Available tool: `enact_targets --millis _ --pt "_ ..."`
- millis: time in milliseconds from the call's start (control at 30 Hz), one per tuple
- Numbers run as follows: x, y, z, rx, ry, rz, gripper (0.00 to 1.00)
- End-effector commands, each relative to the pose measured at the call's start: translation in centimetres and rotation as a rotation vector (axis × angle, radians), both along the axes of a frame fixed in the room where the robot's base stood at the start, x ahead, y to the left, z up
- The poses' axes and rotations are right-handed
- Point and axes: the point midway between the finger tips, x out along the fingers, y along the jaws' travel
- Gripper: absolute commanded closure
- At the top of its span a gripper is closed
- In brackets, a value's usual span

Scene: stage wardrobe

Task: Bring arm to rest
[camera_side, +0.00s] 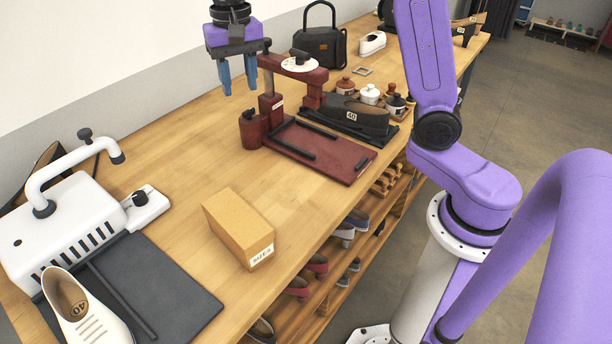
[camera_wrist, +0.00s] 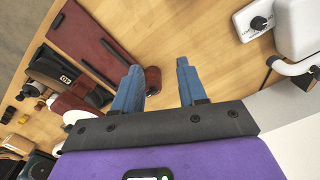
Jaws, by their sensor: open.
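My gripper (camera_side: 238,80) hangs in the air over the back of the wooden bench, to the left of the dark red machine, pointing down. Its two blue fingers stand apart with nothing between them.
A white machine (camera_side: 66,228) with a white shoe (camera_side: 88,312) stands at the left. A cardboard box (camera_side: 238,226) lies near the front edge. A black bag (camera_side: 320,46) stands behind. The middle of the bench (camera_side: 185,165) is clear.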

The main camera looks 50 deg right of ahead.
Motion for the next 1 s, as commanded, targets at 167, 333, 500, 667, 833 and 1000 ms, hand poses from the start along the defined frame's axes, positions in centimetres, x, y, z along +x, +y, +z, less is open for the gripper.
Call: enact_targets --millis 167,333,500,667,833,1000 --pt "-5.7 1.4 -0.9 0.000 -0.004 0.293 0.58" --pt "-11.2 1.8 -2.0 -0.001 -0.008 0.567 0.58" --pt "-16.8 1.2 -3.4 -0.001 -0.013 0.842 0.58" --pt "-21.9 -0.1 -4.9 -0.002 -0.018 1.102 0.58" --pt "-26.7 -2.1 -6.6 -0.002 -0.023 1.353 0.58" --pt "-29.6 -3.7 -7.8 -0.002 -0.026 1.518 0.58"
